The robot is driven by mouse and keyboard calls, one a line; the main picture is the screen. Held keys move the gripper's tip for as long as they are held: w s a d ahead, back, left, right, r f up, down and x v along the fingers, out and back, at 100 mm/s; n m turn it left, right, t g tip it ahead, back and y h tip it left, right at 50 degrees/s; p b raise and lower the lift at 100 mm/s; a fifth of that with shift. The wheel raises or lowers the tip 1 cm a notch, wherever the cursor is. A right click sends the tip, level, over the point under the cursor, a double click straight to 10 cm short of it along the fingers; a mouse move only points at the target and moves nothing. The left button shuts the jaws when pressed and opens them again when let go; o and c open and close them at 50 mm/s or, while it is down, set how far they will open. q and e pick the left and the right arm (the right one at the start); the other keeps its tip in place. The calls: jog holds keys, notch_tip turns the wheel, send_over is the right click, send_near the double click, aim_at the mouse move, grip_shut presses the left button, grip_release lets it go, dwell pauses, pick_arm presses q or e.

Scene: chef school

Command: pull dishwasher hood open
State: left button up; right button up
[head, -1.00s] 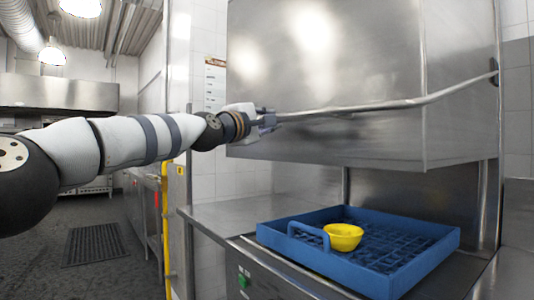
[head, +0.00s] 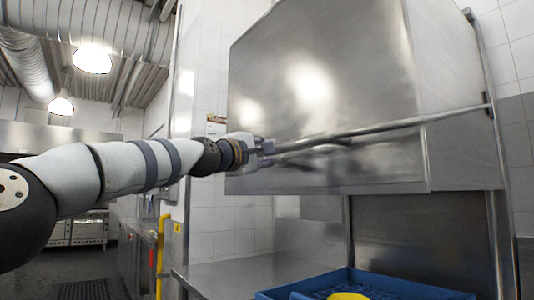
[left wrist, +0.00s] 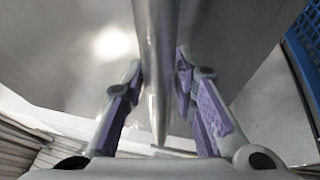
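The dishwasher hood (head: 310,120) is a large steel box at the centre right of the head view. Its lower edge is well above the blue rack, with an open gap beneath. A long bar handle (head: 385,127) runs across its front and along its side. My left gripper (head: 268,149) is at the handle's left end. In the left wrist view the bar (left wrist: 155,35) passes between the purple-padded fingers of this gripper (left wrist: 160,75), which close around it near their tips. Exact contact is hard to see. My right gripper is out of view.
A blue dish rack (head: 345,276) holding a yellow bowl (head: 347,296) stands below the hood. A steel counter (head: 225,275) extends left of it. A yellow pipe (head: 161,245) stands at the counter's left. Open floor lies farther left.

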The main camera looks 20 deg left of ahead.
pick_arm(q)
jog(key=shift+o, duration=0.4)
jog(key=v, duration=0.7)
jog(key=shift+s, duration=0.3)
jog(key=shift+a+f, duration=0.1)
